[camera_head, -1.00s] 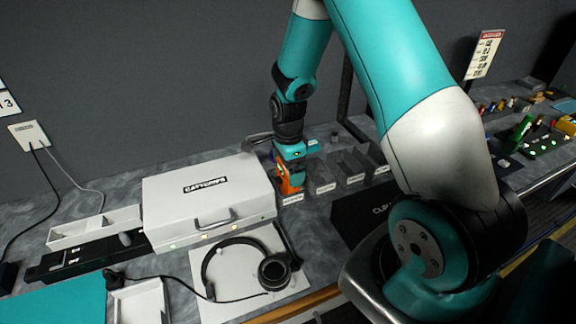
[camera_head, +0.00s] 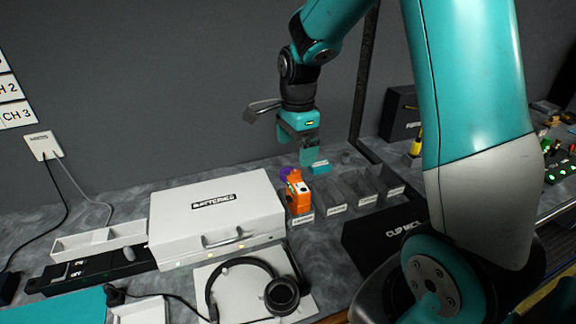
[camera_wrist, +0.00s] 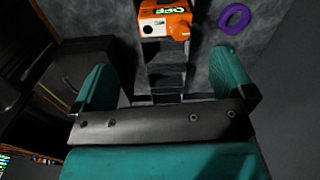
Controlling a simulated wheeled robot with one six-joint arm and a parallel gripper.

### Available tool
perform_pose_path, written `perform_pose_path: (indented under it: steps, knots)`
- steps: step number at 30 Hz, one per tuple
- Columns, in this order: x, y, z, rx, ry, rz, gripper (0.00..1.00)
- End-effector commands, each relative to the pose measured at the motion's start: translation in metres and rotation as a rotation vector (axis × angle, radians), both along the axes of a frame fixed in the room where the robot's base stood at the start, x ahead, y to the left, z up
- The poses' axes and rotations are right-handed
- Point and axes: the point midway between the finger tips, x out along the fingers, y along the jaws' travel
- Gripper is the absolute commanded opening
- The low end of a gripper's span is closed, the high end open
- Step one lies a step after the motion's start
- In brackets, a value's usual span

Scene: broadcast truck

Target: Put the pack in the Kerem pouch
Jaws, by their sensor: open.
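An orange pack (camera_head: 297,195) with a dark round spot and "OFF" lettering stands upright at the left end of a row of grey open pouches (camera_head: 335,190). It looks to be in or at the leftmost pouch, and its lower part is partly hidden. It also shows at the top of the wrist view (camera_wrist: 165,20). The small pouch labels are too blurred to read, so I cannot tell which is Kerem. My gripper (camera_head: 307,155) is open and empty above and behind the pack, apart from it. Its two teal fingers show in the wrist view (camera_wrist: 163,85).
A white batteries case (camera_head: 215,210) stands left of the pouches. A headset (camera_head: 250,285) lies in front of it. A black box (camera_head: 375,240) sits to the right front. A purple ring (camera_wrist: 234,18) lies beside the pack. A dark post rises behind the pouches.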

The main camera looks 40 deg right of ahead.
Motion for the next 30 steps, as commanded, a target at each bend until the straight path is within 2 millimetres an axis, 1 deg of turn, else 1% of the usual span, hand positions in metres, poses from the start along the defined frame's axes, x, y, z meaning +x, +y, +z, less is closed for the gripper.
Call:
perform_pose_path:
  steps: [1, 2, 3, 5, 6, 8, 9, 11, 12, 15, 18, 21, 30]
  knots:
    - [-0.006, 0.018, 0.011, 0.015, -0.018, 0.121, 1.00]
    - [-0.011, 0.031, 0.017, 0.026, -0.029, 0.220, 1.00]
    - [-0.021, 0.051, 0.027, 0.043, -0.050, 0.377, 1.00]
    - [-0.040, 0.084, 0.042, 0.070, -0.089, 0.650, 1.00]
    - [-0.057, 0.106, 0.052, 0.087, -0.119, 0.846, 1.00]
    - [-0.084, 0.136, 0.064, 0.111, -0.167, 1.141, 1.00]
    - [-0.103, 0.153, 0.070, 0.124, -0.202, 1.328, 1.00]
    - [-0.131, 0.175, 0.078, 0.139, -0.256, 1.589, 1.00]
    - [-0.149, 0.186, 0.082, 0.146, -0.291, 1.746, 1.00]
    - [-0.185, 0.205, 0.088, 0.157, -0.367, 2.054, 1.00]
    - [-0.207, 0.214, 0.091, 0.161, -0.418, 2.235, 1.00]
    - [-0.215, 0.218, 0.092, 0.162, -0.440, 2.309, 1.00]
    - [-0.215, 0.218, 0.092, 0.161, -0.441, 2.313, 1.00]
